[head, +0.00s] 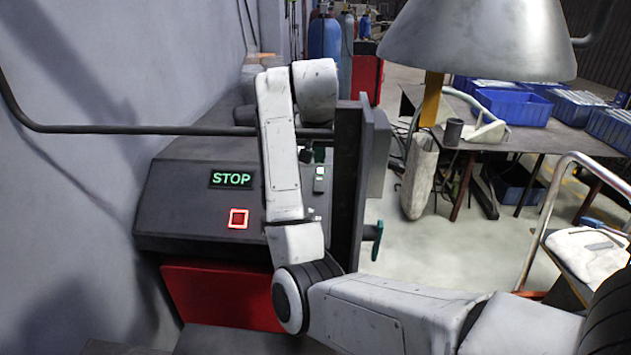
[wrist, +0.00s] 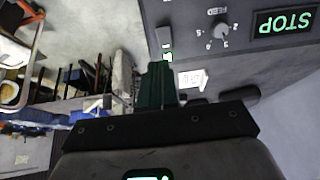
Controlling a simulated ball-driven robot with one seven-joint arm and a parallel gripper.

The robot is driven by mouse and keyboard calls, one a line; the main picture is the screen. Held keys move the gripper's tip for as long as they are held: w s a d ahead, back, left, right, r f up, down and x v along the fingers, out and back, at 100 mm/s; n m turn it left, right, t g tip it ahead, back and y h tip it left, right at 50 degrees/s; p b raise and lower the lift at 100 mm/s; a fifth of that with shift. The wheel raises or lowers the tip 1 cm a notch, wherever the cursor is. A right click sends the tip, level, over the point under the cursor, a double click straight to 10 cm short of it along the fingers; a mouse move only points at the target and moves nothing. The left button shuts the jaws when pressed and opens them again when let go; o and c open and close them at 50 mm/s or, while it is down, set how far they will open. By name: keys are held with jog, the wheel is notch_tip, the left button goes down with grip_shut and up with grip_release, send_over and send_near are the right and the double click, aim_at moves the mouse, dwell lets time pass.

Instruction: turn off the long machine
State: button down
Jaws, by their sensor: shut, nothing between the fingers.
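The long machine (head: 185,215) stands against the left wall, with a dark sloped panel on a red base. A lit green STOP sign (head: 231,179) is on the panel, above a red square button (head: 238,218) with a bright rim. In the wrist view the STOP sign (wrist: 286,22) is at the upper right, beside a FEED dial (wrist: 221,30). My gripper (wrist: 157,68) has green fingers, shut and empty, close to a grey switch-like part (wrist: 164,40) with a small green light. I cannot tell whether they touch. In the head view my arm mostly hides the gripper.
A dark upright post (head: 347,190) stands at the panel's right end, close to my arm. A dark pipe (head: 130,130) runs along the wall. A metal lamp shade (head: 478,45) hangs at upper right. A table (head: 530,138) with blue bins stands behind it.

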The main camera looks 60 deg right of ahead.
aim_at(321, 188)
jog(key=shift+w+f, duration=0.1)
jog(key=p+x, duration=0.3)
jog(key=x, duration=1)
jog(key=shift+d+f, duration=0.2)
jog(key=shift+f, duration=0.1)
